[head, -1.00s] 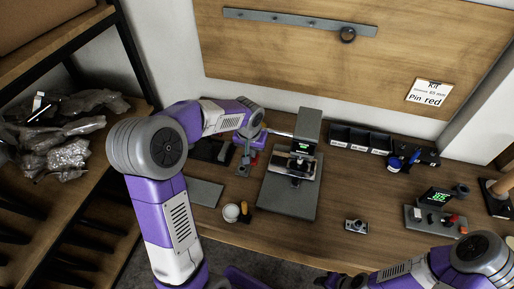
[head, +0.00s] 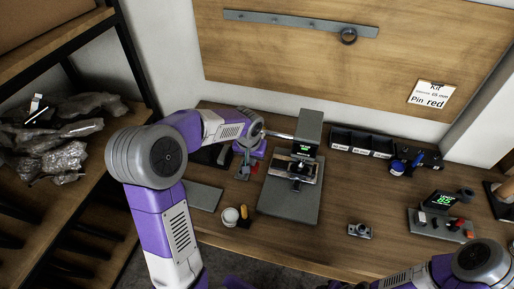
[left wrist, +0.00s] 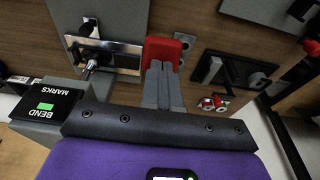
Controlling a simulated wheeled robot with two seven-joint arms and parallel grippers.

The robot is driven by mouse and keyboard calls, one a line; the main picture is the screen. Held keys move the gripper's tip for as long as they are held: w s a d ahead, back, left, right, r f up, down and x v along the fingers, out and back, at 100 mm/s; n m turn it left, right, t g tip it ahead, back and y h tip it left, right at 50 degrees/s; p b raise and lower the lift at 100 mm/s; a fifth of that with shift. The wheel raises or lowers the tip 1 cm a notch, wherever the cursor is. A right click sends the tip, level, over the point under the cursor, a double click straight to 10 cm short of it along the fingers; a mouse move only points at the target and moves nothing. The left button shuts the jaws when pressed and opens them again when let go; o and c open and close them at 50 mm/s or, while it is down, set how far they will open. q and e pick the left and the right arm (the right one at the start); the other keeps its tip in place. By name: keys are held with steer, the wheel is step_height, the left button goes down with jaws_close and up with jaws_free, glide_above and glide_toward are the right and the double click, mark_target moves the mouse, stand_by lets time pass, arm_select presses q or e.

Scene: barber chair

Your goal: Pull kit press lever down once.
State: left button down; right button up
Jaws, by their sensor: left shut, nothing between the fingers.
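The kit press (head: 310,128) is a grey column with a green-lit display above a flat grey base plate (head: 287,204). A thin pale bar (head: 278,134) runs from the column leftward to behind my left wrist; it looks like the lever. My left gripper (head: 243,171) is left of the press, pointing down, shut and empty. The press display (left wrist: 46,106) reads "BEND MARKS". My right gripper, at the bottom edge, is mostly cut off.
A row of black bins (head: 361,142) stands right of the press. A white cup (head: 230,215) stands front left of the base plate. A shelf with bags (head: 60,140) is at far left.

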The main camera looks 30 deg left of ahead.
arm_select(q)
steer(key=shift+s+f, duration=0.2)
steer(key=shift+f, duration=0.1)
steer(key=r+p, duration=0.2)
steer(key=w+r+p, duration=0.1)
steer(key=r+p, duration=0.1)
steer(key=r, duration=0.1)
steer(key=shift+w+r, duration=0.1)
steer(key=shift+a+r, duration=0.1)
steer(key=shift+r, duration=0.05)
steer(key=shift+w, duration=0.15)
steer(key=shift+w+r+p, duration=0.1)
steer(key=shift+r+p, duration=0.35)
steer(key=shift+p, duration=0.1)
steer(key=r+p, duration=0.1)
steer(key=w+r+p, duration=0.1)
steer(key=r, duration=0.1)
steer(key=r+p, duration=0.1)
steer(key=p, duration=0.1)
steer(key=shift+w+a+r, duration=0.2)
steer(key=shift+w+r, duration=0.05)
steer(key=shift+r, duration=0.15)
